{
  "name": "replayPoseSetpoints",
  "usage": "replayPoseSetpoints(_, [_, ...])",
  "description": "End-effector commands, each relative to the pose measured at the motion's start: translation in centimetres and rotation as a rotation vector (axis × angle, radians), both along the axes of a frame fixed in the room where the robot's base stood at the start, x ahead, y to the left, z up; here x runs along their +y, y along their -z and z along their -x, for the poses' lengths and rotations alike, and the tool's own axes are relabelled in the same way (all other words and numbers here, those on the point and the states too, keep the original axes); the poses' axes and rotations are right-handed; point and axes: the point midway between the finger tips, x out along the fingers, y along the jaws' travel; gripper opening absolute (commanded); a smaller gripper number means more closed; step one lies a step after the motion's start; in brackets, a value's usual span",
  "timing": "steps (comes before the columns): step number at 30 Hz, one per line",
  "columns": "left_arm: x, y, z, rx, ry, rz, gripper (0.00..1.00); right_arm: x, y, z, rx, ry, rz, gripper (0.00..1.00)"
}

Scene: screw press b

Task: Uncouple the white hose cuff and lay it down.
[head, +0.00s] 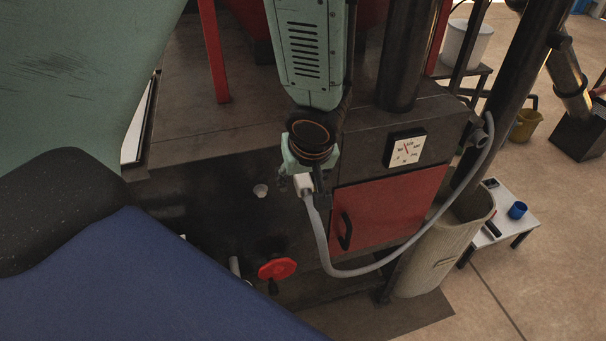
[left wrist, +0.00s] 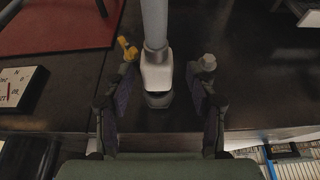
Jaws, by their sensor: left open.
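The white hose cuff (head: 303,184) is on the end of a grey hose (head: 322,247) in front of the dark press. In the left wrist view the cuff (left wrist: 157,72) is between my open left fingers, with a gap on each side. A dark fitting (left wrist: 158,100) shows at its lower end; I cannot tell if they are locked together. My left gripper (head: 307,172) also shows in the head view at the cuff, which it partly hides. My right gripper is not in view.
A gauge (head: 405,149) is above the door. A red handwheel (head: 277,269) is below left.

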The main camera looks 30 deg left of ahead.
Motion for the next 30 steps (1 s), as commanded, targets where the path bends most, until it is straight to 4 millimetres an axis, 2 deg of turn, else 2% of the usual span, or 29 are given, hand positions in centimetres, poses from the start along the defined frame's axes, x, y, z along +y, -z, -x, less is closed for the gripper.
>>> replayPoseSetpoints(3, [-0.02, -0.02, -0.01, 0.0, 0.0, 0.0, 0.55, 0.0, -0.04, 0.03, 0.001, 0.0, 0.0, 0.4])
replayPoseSetpoints(23, [0.11, -0.04, -0.17, 0.001, 0.0, 0.001, 0.0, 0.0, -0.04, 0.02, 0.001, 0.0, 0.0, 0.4])
replayPoseSetpoints(24, [0.11, -0.04, -0.17, 0.001, 0.0, 0.001, 0.0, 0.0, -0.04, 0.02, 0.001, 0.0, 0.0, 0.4])
replayPoseSetpoints(25, [0.11, -0.04, -0.17, 0.001, 0.0, 0.001, 0.28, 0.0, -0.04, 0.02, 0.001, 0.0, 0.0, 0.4])
replayPoseSetpoints(30, [0.09, -0.04, -0.19, 0.0, 0.0, 0.001, 0.14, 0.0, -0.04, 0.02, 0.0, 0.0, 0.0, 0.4])
